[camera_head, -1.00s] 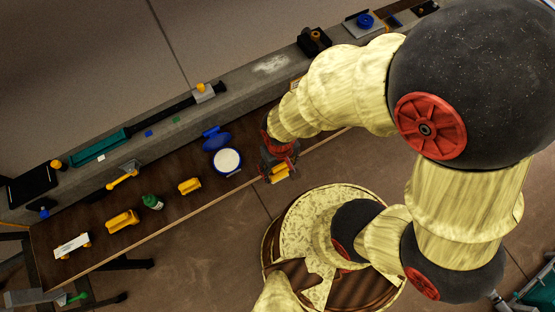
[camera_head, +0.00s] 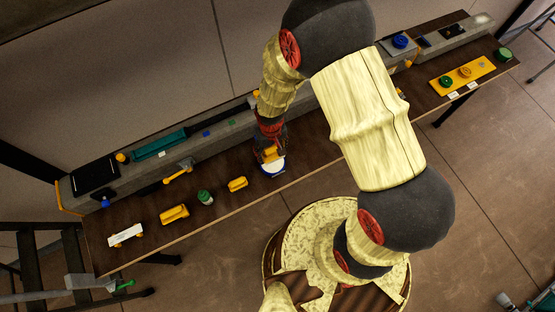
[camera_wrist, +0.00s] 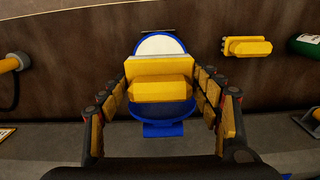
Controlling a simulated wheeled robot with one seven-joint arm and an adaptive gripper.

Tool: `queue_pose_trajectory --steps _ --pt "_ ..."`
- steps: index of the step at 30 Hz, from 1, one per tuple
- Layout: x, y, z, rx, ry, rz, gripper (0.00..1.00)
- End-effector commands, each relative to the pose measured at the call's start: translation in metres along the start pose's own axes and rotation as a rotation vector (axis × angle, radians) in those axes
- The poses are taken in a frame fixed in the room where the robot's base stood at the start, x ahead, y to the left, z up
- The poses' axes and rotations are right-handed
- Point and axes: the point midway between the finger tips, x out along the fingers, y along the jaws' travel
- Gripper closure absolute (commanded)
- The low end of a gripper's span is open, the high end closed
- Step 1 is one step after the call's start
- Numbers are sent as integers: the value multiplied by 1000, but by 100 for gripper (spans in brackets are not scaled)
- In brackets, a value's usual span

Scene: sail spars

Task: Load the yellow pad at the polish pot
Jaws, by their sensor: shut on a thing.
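The yellow pad (camera_wrist: 160,66) is a yellow block with a thick grip bar, held between the two fingers of my gripper (camera_wrist: 160,92). In the head view my gripper (camera_head: 270,148) is over the polish pot (camera_head: 274,171). The pot is a round blue tin with white polish, its far part showing beyond the pad in the wrist view (camera_wrist: 160,45). Its blue lid (camera_wrist: 163,130) lies open on the near side there. The pad covers part of the white polish. I cannot tell whether its underside touches it.
A yellow block (camera_head: 237,184), a green bottle (camera_head: 205,197), another yellow block (camera_head: 173,214) and a white-topped block (camera_head: 126,235) stand left along the bench. A grey ledge with a teal tray (camera_head: 158,144) runs behind. A yellow board (camera_head: 462,75) with round pieces lies right.

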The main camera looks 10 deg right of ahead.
Motion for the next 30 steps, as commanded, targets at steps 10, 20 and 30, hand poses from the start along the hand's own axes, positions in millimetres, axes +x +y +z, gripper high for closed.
queue_pose_trajectory --steps 10,20,30 --pt "16 0 -2 -17 -1 0 56" --pt "49 0 -2 -17 -1 0 56" --pt "60 0 -2 -16 0 0 56"
